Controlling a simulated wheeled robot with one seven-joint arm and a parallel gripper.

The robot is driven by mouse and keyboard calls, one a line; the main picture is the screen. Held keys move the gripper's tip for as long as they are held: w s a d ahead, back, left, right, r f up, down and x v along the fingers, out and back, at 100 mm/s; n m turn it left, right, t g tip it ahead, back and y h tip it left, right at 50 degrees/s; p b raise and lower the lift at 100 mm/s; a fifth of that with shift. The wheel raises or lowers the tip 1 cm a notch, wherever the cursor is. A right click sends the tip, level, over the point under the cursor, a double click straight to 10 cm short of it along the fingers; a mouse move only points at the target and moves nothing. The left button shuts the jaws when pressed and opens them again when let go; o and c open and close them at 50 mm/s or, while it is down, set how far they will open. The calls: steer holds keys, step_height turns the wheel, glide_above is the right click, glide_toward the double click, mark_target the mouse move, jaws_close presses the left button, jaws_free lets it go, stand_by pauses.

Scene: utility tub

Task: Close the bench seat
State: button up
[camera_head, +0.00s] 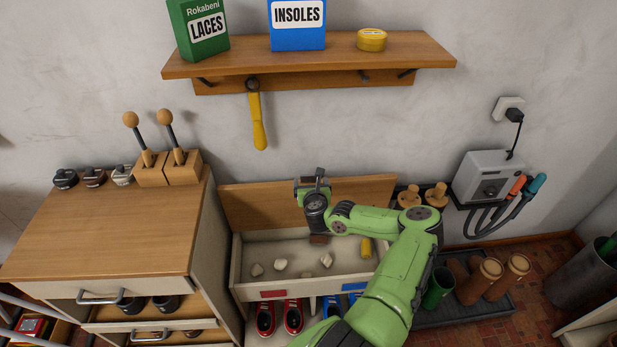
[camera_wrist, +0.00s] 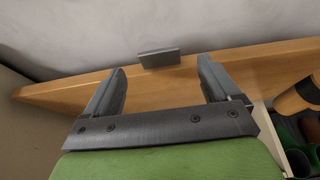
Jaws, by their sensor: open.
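The bench seat (camera_head: 255,205) is a wooden lid standing raised at the back of the open bench box (camera_head: 236,265), near the wall. My gripper (camera_head: 312,178) is at the lid's upper edge, around its middle, and my arm hides part of the lid and the box. In the wrist view my gripper (camera_wrist: 161,66) is open, with one finger on each side and nothing held between them. The wooden lid (camera_wrist: 160,95) spans behind the fingers, and a small grey tab (camera_wrist: 159,57) shows at its top edge. Whether the fingers touch the lid I cannot tell.
Pale stones (camera_head: 326,260) and a yellow item (camera_head: 366,247) lie in the box. A wooden cabinet (camera_head: 110,230) stands close on the left. A shelf (camera_head: 310,55) with a hanging yellow-handled tool (camera_head: 258,120) is above. A boot dryer (camera_head: 488,178) is at right.

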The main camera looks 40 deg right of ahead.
mark_target(309, 177)
steer(key=b+x, duration=0.2)
steer(key=x, duration=0.5)
steer(key=shift+r, duration=0.1)
